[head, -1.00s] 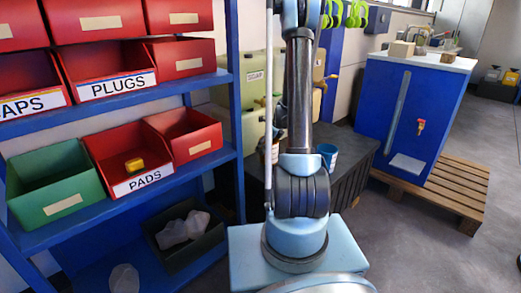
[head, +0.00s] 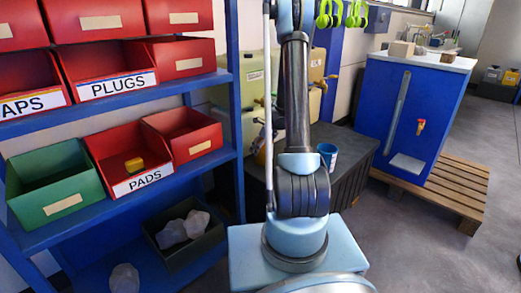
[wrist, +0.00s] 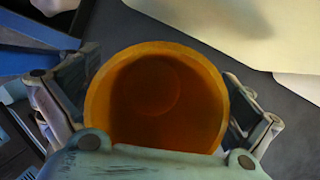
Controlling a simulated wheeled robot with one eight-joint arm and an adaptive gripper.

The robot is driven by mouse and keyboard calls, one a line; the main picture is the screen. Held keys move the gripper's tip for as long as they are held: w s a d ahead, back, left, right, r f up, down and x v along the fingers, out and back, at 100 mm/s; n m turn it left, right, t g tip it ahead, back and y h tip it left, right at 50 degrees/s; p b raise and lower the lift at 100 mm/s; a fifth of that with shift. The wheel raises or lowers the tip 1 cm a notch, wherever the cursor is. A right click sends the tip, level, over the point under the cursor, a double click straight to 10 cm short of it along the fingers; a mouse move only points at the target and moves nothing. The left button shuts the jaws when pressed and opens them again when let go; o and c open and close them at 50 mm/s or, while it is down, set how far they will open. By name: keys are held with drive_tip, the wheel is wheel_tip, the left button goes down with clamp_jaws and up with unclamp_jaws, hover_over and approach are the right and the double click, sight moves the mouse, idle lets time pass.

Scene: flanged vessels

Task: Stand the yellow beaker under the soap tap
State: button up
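The yellow beaker (wrist: 157,100) fills the middle of the wrist view, seen from above into its empty orange-yellow inside. My gripper (wrist: 160,92) has one finger on each side of it, with both pads against its wall. In the head view my arm hides most of the gripper and beaker; a small yellow patch (head: 261,156) shows left of the arm. Two pale cans stand behind the arm: a greenish one (head: 251,90) with a label and a tan one (head: 317,100). I cannot read which is soap, and the taps are mostly hidden.
A blue cup (head: 327,156) stands on the dark bench (head: 350,160), right of my arm. A blue shelf with red and green bins (head: 60,190) is close on the left. A blue cabinet (head: 400,110) with a red tap stands on a pallet at the right.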

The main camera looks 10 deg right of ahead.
drive_tip(key=shift+s+d+r, duration=0.1)
drive_tip(key=shift+s+r, duration=0.05)
drive_tip(key=shift+r, duration=0.3)
drive_tip(key=s+d+r, duration=0.2)
drive_tip(key=s+d, duration=0.7)
drive_tip(key=s+a+r+n+h, duration=0.1)
drive_tip(key=s+a+r+n, duration=0.3)
drive_tip(key=s+r+n, duration=0.35)
drive_tip(key=s+a+r+n+h, duration=0.1)
drive_tip(key=s+a+r+n, duration=0.2)
drive_tip(key=s+r+n, duration=0.45)
drive_tip(key=s+a+f+n+g+h, duration=0.1)
drive_tip(key=s+a+f+n, duration=0.1)
drive_tip(key=s+n, duration=0.9)
drive_tip(key=shift+s+f+n+h, duration=0.15)
drive_tip(key=shift+s+n+h, duration=0.2)
drive_tip(key=shift+s, duration=4)
